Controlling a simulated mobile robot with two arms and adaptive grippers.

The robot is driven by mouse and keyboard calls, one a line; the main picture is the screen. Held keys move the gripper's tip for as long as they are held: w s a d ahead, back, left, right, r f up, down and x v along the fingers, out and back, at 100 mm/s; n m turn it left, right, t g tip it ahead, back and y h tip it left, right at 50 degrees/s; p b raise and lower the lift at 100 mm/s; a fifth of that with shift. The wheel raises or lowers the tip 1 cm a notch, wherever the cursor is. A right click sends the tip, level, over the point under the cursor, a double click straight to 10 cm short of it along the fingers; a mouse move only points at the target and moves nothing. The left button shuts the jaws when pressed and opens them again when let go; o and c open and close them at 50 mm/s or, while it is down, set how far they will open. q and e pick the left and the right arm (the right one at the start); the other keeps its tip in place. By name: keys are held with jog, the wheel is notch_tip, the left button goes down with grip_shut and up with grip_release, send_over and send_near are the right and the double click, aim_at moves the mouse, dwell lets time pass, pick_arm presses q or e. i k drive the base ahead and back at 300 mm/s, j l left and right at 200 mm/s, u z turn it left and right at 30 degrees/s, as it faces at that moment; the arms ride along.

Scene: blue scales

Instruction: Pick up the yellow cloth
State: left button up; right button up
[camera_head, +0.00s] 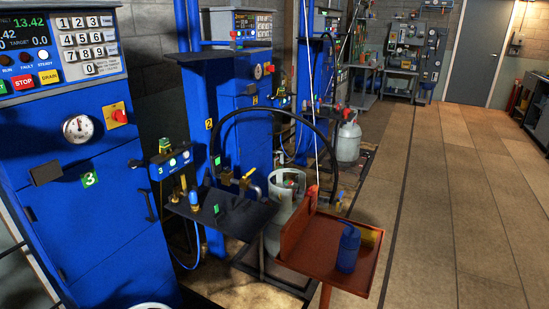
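A small yellow patch (370,236), which may be the yellow cloth, shows at the right back of the orange-red tray (318,245). It is partly behind a blue bottle (348,250) standing on the tray. The patch is too small to tell its shape or folds. Neither of my grippers is in view.
A dark shelf (215,212) is left of the tray, with a grey gas cylinder (283,215) behind. Blue scale machines (95,170) line the left. Another cylinder (348,142) stands farther back. The tiled floor (440,200) at right is clear towards a grey door (480,50).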

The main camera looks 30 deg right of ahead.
aim_at(368, 238)
jog(key=z, duration=1.55)
